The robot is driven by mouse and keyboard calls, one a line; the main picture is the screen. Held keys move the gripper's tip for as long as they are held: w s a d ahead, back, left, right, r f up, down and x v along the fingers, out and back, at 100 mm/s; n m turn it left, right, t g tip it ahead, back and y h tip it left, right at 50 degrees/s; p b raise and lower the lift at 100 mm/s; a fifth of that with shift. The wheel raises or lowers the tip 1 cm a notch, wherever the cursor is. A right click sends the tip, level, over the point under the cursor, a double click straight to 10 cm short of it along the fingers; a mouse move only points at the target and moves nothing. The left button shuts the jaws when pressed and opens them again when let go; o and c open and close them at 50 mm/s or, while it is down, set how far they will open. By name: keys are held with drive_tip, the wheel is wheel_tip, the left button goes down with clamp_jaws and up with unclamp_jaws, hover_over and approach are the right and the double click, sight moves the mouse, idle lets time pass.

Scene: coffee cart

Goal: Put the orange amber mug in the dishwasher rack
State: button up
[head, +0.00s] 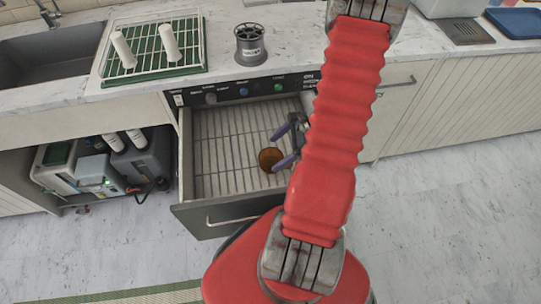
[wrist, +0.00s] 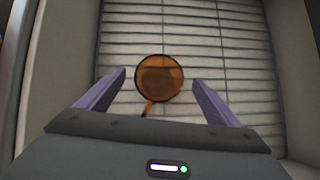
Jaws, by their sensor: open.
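The orange amber mug (head: 270,159) stands in the pulled-out dishwasher rack (head: 222,135), toward its front right part. In the wrist view the mug (wrist: 160,78) is seen from above, with its round rim and its handle pointing toward my gripper. It appears to rest on the slats of the rack (wrist: 245,65). My gripper (wrist: 158,95) is open, with its purple fingers apart on either side of the mug and not touching it. In the head view my gripper (head: 283,147) is over the right side of the rack, partly hidden by my arm.
A green drying rack (head: 150,68) with two white upright pieces is on the counter (head: 220,30) beside a sink (head: 50,62). A grey cylindrical holder (head: 250,45) stands above the dishwasher. The drawer front (head: 225,212) extends over the floor. Machines fill the open cabinet at left.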

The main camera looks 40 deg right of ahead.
drive_tip(key=v, duration=0.8)
idle(0.5)
drive_tip(key=shift+a, duration=0.1)
